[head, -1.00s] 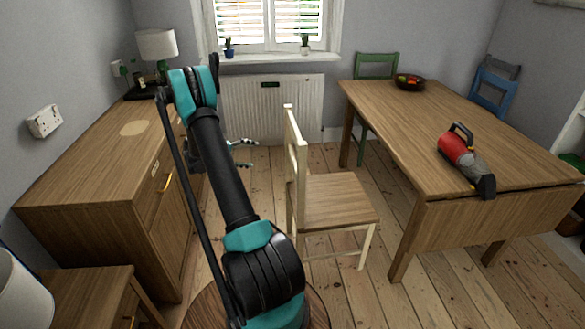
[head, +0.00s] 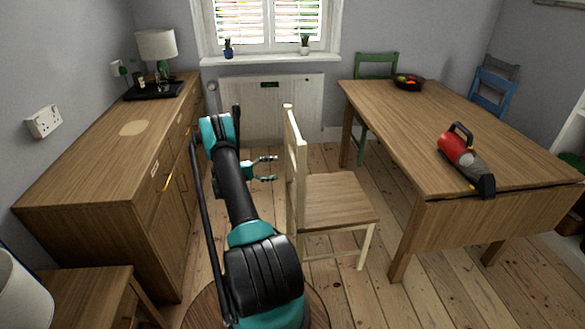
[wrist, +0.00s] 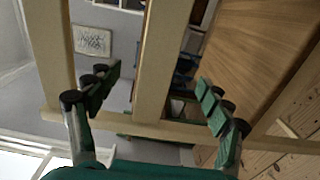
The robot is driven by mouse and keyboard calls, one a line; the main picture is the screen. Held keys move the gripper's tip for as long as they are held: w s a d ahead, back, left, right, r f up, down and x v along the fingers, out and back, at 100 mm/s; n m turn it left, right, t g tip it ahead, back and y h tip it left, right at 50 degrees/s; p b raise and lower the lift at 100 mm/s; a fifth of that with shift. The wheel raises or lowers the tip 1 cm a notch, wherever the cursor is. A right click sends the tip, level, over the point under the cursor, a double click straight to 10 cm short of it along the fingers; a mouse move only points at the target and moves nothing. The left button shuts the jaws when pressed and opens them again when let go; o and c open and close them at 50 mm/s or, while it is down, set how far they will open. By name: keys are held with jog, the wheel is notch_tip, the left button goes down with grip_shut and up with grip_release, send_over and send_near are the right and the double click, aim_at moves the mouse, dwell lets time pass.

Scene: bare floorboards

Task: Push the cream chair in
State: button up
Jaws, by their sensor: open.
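The cream chair (head: 297,160) stands upright in the head view, its back on the left and its wooden seat (head: 338,199) toward the table (head: 455,120). A strip of floor shows between the seat and the near table leg. My gripper (head: 267,169) is open and empty, just left of the chair back, with its fingers pointing at it. In the wrist view, the cream slats (wrist: 160,60) of the chair back fill much of the picture in front of my open fingers (wrist: 160,84). I cannot tell whether they touch.
A red and grey handheld vacuum (head: 466,160) and a dark fruit bowl (head: 409,83) are on the table. A green chair (head: 376,60) and a blue chair (head: 492,90) stand around it. A wooden sideboard (head: 95,160) lines the left wall.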

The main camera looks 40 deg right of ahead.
jog(key=x, duration=1)
jog(key=shift+c, duration=0.2)
grip_shut()
